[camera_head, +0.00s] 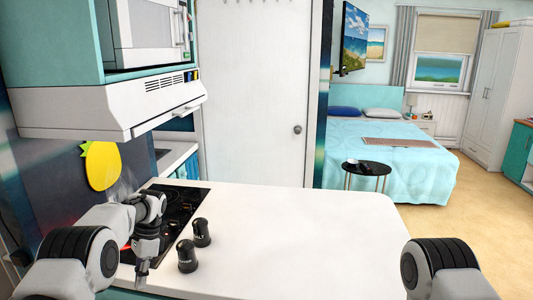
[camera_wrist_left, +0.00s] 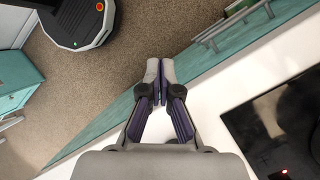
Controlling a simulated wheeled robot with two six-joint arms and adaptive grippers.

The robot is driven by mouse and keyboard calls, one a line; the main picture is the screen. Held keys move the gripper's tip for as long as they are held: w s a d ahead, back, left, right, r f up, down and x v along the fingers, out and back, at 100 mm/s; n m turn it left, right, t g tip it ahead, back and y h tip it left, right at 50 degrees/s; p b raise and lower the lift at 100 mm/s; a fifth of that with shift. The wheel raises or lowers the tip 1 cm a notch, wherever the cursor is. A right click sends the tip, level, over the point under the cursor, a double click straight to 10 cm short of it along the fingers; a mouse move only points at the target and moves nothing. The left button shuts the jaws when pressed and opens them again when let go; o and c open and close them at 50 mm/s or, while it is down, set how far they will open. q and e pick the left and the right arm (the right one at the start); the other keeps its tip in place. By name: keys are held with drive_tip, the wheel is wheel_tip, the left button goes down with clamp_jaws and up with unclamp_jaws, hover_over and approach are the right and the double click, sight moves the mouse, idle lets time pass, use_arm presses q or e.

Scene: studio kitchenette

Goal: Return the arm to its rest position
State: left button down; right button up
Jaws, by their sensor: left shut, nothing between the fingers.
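My left arm comes in from the left in the head view, and its gripper (camera_head: 141,270) points down near the front edge of the white counter (camera_head: 290,235). The left wrist view shows that gripper (camera_wrist_left: 160,68) with its fingertips together and nothing between them. Below it are the counter edge and the floor. My right arm shows only as a link at the lower right of the head view; its gripper is out of view.
Two dark shakers (camera_head: 187,256) (camera_head: 201,232) stand on the counter just right of the left gripper. A black cooktop (camera_head: 178,207) lies behind. A white range hood (camera_head: 120,105) overhangs at left. The counter's middle and right are clear.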

use_arm(q)
drive_tip(key=s+d+f+n+g+h, duration=0.1)
drive_tip(key=s+d+f, duration=0.2)
drive_tip(key=s+f, duration=0.75)
drive_tip(key=s+d+f+g, duration=0.1)
drive_tip(key=s+d+f, duration=0.1)
drive_tip(key=s+f, duration=0.9)
drive_tip(key=s+d+n+t+h, duration=0.1)
drive_tip(key=s+d+n, duration=0.15)
drive_tip(key=s, duration=0.95)
drive_tip(key=s+d+n+t, duration=0.1)
drive_tip(key=s+n, duration=0.3)
drive_tip(key=s, duration=0.7)
drive_tip(key=w+n+t, duration=0.1)
drive_tip(key=w+t, duration=0.1)
drive_tip(key=w+n+t, duration=0.2)
drive_tip(key=shift+a+r, duration=0.2)
drive_tip(key=shift+w, duration=0.15)
